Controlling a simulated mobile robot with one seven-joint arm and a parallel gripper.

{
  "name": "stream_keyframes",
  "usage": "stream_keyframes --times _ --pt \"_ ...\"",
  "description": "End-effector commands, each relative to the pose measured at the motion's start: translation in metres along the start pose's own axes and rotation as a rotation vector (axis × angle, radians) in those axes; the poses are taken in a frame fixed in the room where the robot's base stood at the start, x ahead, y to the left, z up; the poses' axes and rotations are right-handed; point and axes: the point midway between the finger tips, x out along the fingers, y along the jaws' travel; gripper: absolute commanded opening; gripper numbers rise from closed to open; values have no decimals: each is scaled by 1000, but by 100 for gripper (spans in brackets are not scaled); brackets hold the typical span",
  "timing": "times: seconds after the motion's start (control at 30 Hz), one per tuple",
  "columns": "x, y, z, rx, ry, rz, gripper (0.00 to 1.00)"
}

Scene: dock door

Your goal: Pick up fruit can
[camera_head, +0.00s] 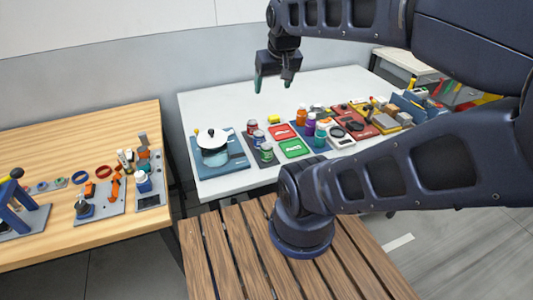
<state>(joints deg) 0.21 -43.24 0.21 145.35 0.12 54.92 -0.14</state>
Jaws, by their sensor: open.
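Several small cans stand in a group on a dark mat (277,159) on the white table. One can (252,126) is at the back, one (258,138) in the middle and one (266,152) at the front. Their labels are too small to read, so I cannot tell which is the fruit can. My gripper (273,83) hangs above the back part of the white table, fingers pointing down, apart and empty. It is well above the table and appears farther back than the cans.
A pot on a blue board (237,160) stands left of the cans. Red (282,132) and green (293,148) trays, bottles and tools crowd the right side. A wooden table (60,135) with parts is at left. The white table's back left is clear.

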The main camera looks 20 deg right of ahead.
Motion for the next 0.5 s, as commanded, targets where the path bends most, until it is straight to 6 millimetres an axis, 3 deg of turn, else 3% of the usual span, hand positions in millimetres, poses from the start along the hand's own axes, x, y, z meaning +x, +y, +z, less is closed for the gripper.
stream_keyframes --times 0.27,0.5 --pt "8 0 -4 -16 -31 3 72" --pt "44 -1 -20 -86 -153 15 72"
